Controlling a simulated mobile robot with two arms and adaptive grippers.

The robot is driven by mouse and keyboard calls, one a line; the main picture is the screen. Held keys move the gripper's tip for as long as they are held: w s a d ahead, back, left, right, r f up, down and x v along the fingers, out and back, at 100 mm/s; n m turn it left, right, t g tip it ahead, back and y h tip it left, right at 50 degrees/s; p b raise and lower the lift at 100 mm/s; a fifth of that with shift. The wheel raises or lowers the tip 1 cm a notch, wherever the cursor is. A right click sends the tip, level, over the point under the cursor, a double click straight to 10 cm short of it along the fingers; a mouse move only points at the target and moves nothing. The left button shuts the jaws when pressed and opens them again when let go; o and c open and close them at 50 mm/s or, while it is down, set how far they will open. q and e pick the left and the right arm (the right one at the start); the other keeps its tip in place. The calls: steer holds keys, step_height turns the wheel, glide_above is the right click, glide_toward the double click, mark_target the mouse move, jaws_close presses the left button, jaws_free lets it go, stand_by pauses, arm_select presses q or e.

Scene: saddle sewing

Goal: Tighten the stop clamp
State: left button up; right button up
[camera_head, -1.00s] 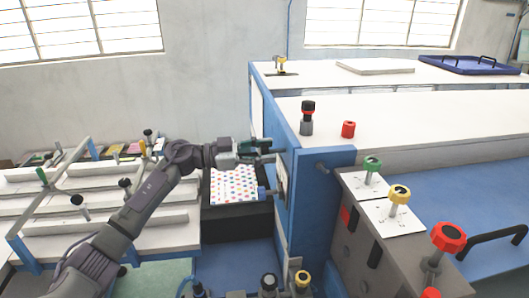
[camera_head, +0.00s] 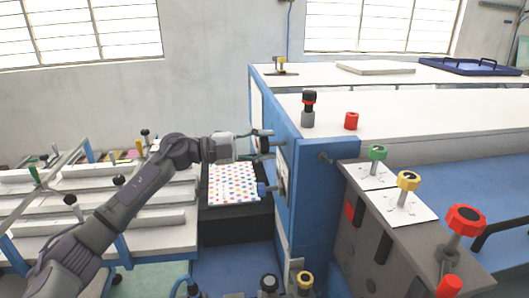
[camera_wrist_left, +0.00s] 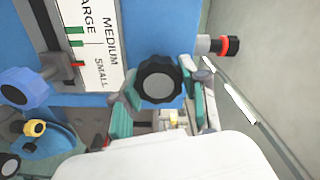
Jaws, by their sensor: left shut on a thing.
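The stop clamp's black round knob (camera_wrist_left: 160,80) shows in the left wrist view, in front of the blue machine face, beside a white size scale (camera_wrist_left: 97,45) reading LARGE, MEDIUM and SMALL. My left gripper (camera_wrist_left: 162,100) is shut on this knob, with one teal-padded finger at each side of it. In the head view my left gripper (camera_head: 264,143) reaches from the left to the side of the blue frame, where the fingers partly hide the knob. My right gripper is not in view.
A blue knob (camera_head: 264,189) sticks out of the frame below my gripper; it also shows in the wrist view (camera_wrist_left: 25,88). A red and black knob (camera_wrist_left: 228,46) lies to the right there. A dotted sheet (camera_head: 233,184) lies on a dark block below my arm.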

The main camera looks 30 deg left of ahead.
arm_select(q)
steer(key=m+b, duration=0.2)
steer(key=m, duration=0.1)
steer(key=m+b, duration=0.1)
steer(key=m, duration=0.1)
steer(key=shift+f, duration=0.25)
steer(key=shift+m+b, duration=0.4)
steer(key=shift+b, duration=0.1)
steer(key=shift+r, duration=0.1)
steer(key=o, duration=1.2)
steer(key=shift+c, duration=0.2)
steer(key=v, duration=1.2)
